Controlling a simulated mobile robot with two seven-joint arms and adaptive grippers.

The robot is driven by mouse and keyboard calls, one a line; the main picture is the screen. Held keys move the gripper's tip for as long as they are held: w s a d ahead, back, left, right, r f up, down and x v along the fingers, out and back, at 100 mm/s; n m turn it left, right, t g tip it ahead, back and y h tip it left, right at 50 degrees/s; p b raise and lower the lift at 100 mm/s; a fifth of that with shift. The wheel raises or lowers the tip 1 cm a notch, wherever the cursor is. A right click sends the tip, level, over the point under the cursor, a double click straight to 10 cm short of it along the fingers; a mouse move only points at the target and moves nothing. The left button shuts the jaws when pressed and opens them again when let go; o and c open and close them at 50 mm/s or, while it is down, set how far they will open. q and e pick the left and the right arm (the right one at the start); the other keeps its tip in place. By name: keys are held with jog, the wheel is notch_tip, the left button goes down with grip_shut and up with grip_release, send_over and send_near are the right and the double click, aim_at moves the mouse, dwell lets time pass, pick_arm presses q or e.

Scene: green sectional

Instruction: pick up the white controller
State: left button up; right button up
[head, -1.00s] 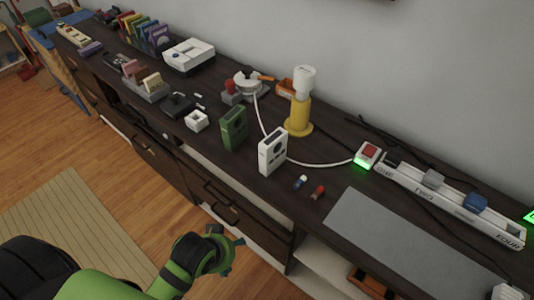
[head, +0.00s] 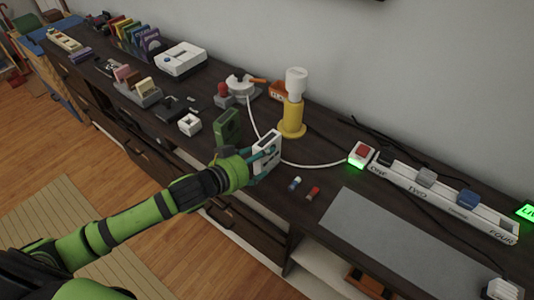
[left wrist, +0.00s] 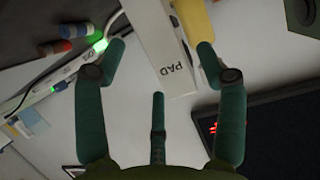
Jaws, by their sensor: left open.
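The white controller (head: 266,141) appears to be the white upright box standing near the front edge of the dark cabinet top. In the left wrist view the white box (left wrist: 172,70) bears the word PAD and shows between my fingertips. My left gripper (head: 263,160) is at the near side of the box, with a teal finger in front of it. The left wrist view shows this gripper (left wrist: 161,48) open, with a finger on each side of the box and visible gaps. The box's lower part is partly hidden by my gripper. My right gripper is not in view.
A green upright box (head: 228,128) stands close at the left, and a yellow lamp (head: 292,118) behind. Small blue and red pieces lie right. A grey mat (head: 400,235) is clear.

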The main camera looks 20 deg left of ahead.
aim_at(273, 139)
pick_arm(q)
jog(key=x, duration=0.5)
jog(key=shift+w, duration=0.3)
jog(key=shift+r, duration=0.1)
jog(key=c, duration=1.4)
